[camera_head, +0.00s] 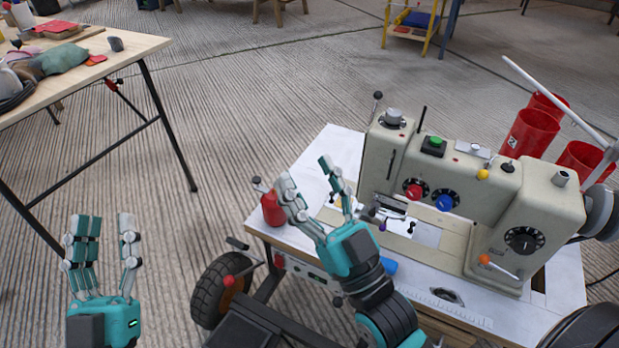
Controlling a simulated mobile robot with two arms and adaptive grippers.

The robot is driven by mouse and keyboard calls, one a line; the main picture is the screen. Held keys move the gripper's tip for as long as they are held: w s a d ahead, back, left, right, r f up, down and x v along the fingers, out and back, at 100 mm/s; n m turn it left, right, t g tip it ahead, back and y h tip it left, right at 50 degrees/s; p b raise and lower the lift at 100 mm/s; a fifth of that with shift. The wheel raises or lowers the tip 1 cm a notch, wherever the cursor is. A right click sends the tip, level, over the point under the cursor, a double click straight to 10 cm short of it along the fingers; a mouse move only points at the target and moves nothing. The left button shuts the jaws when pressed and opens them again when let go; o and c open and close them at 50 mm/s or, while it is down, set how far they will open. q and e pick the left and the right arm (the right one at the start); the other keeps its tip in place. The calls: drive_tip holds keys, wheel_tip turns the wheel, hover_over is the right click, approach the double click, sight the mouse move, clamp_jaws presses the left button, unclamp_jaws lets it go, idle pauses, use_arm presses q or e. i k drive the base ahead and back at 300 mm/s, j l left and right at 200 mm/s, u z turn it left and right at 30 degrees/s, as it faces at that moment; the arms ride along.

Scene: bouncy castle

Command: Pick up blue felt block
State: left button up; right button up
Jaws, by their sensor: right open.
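A small blue piece (390,267), which may be the felt block, lies on the white sewing table (345,150). It is partly hidden behind my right wrist, so its full shape cannot be told. My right gripper (308,180) is open and empty over the table's left part, its fingers pointing away from the blue piece. My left gripper (106,222) is open and empty at the lower left, over the floor and apart from the tables.
A beige sewing machine (485,190) fills the table's right side. A red object (272,210) sits at the table's left edge, close to my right fingers. Red cups (530,132) stand behind the machine. A cluttered wooden table (140,47) stands at upper left. Open floor lies between.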

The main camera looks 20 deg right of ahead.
sight(391, 267)
drive_tip(key=z, duration=1.3)
